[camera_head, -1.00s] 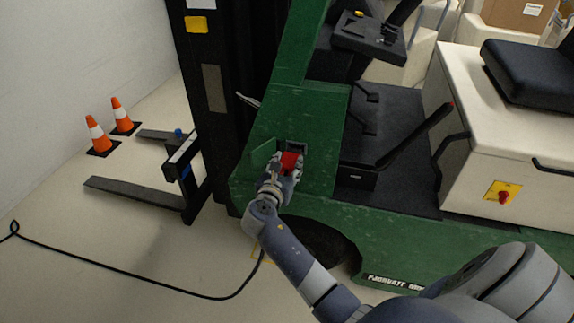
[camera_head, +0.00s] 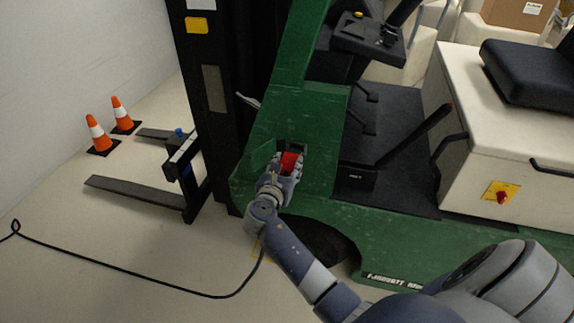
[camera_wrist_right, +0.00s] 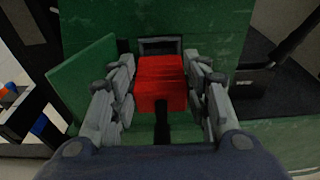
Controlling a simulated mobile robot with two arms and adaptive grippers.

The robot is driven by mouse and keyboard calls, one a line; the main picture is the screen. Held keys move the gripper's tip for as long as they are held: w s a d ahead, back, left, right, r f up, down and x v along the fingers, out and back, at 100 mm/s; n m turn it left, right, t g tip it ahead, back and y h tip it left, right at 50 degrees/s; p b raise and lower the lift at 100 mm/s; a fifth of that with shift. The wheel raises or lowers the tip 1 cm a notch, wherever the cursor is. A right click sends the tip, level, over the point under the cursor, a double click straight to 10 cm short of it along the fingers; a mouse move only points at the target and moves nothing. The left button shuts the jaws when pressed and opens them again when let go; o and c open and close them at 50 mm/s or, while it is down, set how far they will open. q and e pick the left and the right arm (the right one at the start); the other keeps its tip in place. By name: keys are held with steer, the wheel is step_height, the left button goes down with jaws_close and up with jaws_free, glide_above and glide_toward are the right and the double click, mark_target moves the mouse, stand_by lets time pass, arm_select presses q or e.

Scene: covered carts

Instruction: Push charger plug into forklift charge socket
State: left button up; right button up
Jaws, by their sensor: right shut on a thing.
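My right gripper (camera_head: 287,165) is shut on the red charger plug (camera_head: 290,161). In the right wrist view the plug (camera_wrist_right: 160,82) sits between the two grey fingers, with a black cable end on its near side. The charge socket (camera_head: 297,147) is a dark framed recess in the green side panel of the forklift (camera_head: 320,130). In the right wrist view the socket (camera_wrist_right: 160,45) shows just beyond the plug, which hides its lower part. I cannot tell whether the plug's front is inside the socket. A green flap (camera_wrist_right: 84,84) stands open left of the socket. My left gripper is not in view.
A black cable (camera_head: 130,275) runs over the floor at left. Two orange cones (camera_head: 97,134) stand by the wall near the forks (camera_head: 135,197). A dark lever (camera_head: 415,135) and a red switch (camera_head: 502,198) are on the forklift at right.

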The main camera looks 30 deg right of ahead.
mark_target(291, 158)
steer(key=shift+w+d+r+p, duration=0.15)
steer(key=shift+w+d+p, duration=0.25)
steer(key=shift+w+d, duration=1.05)
stand_by(0.9)
steer(key=o, duration=1.3)
steer(key=shift+s+d, duration=0.1)
steer(key=shift+o, duration=0.2)
steer(key=shift+s+a, duration=0.3)
steer(key=shift+a, duration=0.1)
steer(key=v, duration=1.1)
